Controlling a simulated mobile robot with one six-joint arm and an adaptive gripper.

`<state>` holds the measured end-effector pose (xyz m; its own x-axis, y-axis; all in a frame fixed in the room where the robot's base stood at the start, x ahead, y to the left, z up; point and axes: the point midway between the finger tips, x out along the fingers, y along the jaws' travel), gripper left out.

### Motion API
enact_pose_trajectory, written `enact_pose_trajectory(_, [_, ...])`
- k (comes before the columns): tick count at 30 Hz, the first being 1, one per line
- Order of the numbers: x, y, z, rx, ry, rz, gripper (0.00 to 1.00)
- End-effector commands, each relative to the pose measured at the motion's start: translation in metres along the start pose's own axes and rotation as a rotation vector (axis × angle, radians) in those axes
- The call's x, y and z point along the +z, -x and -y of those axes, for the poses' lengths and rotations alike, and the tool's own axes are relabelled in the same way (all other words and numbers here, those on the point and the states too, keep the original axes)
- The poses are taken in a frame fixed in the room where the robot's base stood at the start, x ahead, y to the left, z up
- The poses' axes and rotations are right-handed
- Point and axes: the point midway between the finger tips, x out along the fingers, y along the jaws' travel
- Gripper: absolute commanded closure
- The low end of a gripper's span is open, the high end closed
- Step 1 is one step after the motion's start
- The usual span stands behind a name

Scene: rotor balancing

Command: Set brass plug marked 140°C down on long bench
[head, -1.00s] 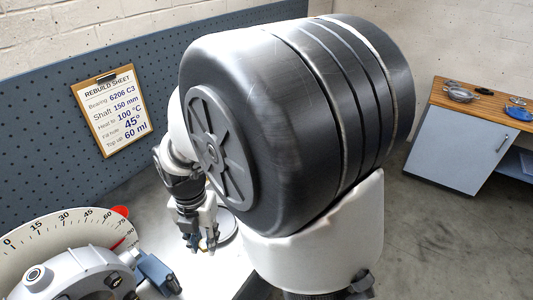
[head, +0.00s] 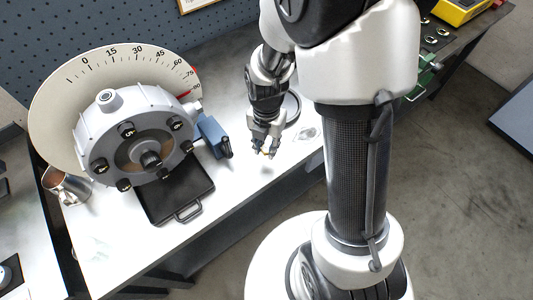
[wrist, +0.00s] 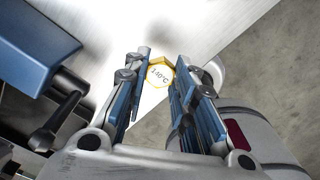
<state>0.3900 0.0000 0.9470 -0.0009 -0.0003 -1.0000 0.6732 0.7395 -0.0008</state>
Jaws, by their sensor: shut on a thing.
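My gripper (head: 266,149) is over the white top of the long bench (head: 245,188), fingers pointing down. In the wrist view my gripper (wrist: 155,92) is shut on the brass plug (wrist: 161,74), a yellow-rimmed hexagon with a white face reading 140°C. In the head view only a speck of the brass plug (head: 266,153) shows between the fingertips. The bench top lies beneath it; I cannot tell whether the plug touches it.
A grey round housing (head: 107,135) with a degree dial (head: 50,100) stands left of my gripper. A blue block with a dark handle (head: 213,135) is close by. A black tray (head: 165,207) sits in front. Bare bench lies near the front edge.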

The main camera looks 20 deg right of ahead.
Motion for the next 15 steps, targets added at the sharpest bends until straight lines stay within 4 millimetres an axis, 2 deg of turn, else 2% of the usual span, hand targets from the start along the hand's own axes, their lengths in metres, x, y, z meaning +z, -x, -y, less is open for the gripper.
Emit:
enact_pose_trajectory(4, [0.000, -0.013, 0.000, -0.001, 0.000, -0.002, 1.00])
enact_pose_trajectory(9, [-0.001, -0.040, 0.001, -0.002, 0.000, -0.002, 1.00])
enact_pose_trajectory(15, [0.000, -0.043, 0.000, 0.000, 0.000, 0.000, 1.00])
